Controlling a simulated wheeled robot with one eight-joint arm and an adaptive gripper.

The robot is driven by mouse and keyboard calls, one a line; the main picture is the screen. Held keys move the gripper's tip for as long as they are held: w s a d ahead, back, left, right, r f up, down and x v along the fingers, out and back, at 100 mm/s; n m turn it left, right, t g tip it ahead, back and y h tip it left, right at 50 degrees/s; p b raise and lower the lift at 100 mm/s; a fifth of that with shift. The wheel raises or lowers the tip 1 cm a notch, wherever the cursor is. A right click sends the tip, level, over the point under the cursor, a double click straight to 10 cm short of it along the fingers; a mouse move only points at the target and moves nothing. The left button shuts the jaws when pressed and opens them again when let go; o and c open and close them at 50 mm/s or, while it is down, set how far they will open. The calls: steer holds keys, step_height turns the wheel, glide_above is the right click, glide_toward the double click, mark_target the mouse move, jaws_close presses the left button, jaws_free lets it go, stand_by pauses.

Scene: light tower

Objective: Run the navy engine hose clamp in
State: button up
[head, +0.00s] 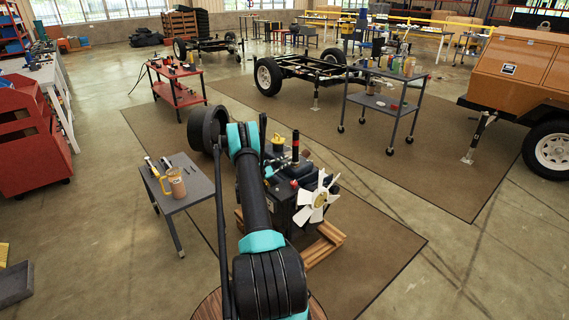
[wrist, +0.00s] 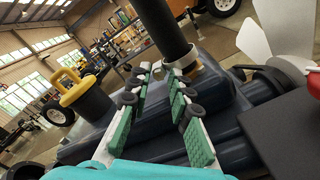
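The navy engine (head: 285,205) stands on a wooden pallet in the head view, partly hidden behind my arm. In the wrist view its dark navy top (wrist: 215,95) fills the middle. A black upright hose (wrist: 165,25) rises there, with a silver band that looks like the hose clamp (wrist: 184,60) around its lower end. My gripper (wrist: 160,72) has its green-padded fingers apart with nothing between them. Its tips point towards the hose base; I cannot tell whether they touch anything. In the head view my arm mostly hides the gripper.
A yellow-handled dark cylinder (wrist: 75,90) stands left of my fingers. The white fan (head: 316,198) is at the engine's right. The brown mat (head: 375,235) has free room at right.

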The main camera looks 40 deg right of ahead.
steer(key=s+a, duration=0.1)
steer(key=a, duration=1.1)
